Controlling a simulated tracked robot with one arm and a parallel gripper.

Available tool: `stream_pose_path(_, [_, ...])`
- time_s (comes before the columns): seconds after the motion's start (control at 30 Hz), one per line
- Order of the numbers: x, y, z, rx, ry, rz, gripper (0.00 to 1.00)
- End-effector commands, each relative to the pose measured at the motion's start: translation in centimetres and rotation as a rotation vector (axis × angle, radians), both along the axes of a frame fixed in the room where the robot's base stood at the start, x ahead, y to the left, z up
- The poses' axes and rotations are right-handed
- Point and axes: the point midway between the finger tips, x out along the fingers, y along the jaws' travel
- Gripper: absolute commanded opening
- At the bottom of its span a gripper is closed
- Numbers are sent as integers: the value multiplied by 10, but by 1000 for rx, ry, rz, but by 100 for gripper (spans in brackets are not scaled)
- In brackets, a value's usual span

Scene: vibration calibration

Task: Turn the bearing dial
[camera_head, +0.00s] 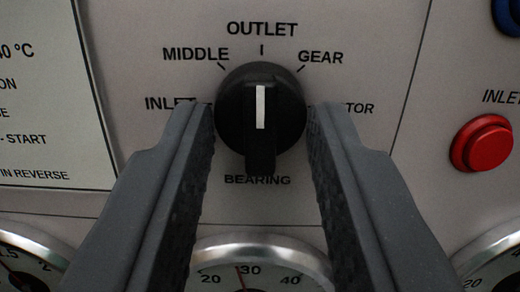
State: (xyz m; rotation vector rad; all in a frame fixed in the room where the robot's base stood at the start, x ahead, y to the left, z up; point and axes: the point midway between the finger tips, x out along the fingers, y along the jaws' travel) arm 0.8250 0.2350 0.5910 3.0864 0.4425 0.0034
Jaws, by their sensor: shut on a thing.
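The bearing dial (285,112) is a round black knob with a raised grip bar, in the upper middle of the view on a grey panel. Its white mark points straight up to OUTLET. Labels around it read INLET, MIDDLE, OUTLET and GEAR, one at the right ending in TOR, and BEARING just below. My gripper (262,112) has one dark finger on each side of the dial and is shut on it. The left finger hides part of the INLET label and the right finger hides the start of the label ending in TOR.
A red button (482,143) sits at the right, with part of a blue one (508,14) above it. A round gauge (250,270) is below the dial, with others at both lower corners. A pale text plate (50,110) is at the left.

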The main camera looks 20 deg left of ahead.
Motion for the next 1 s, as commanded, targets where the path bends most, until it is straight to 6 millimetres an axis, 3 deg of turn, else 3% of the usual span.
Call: stream_pose_path(1.0, [2,-2,2,-641,-187,138,6])
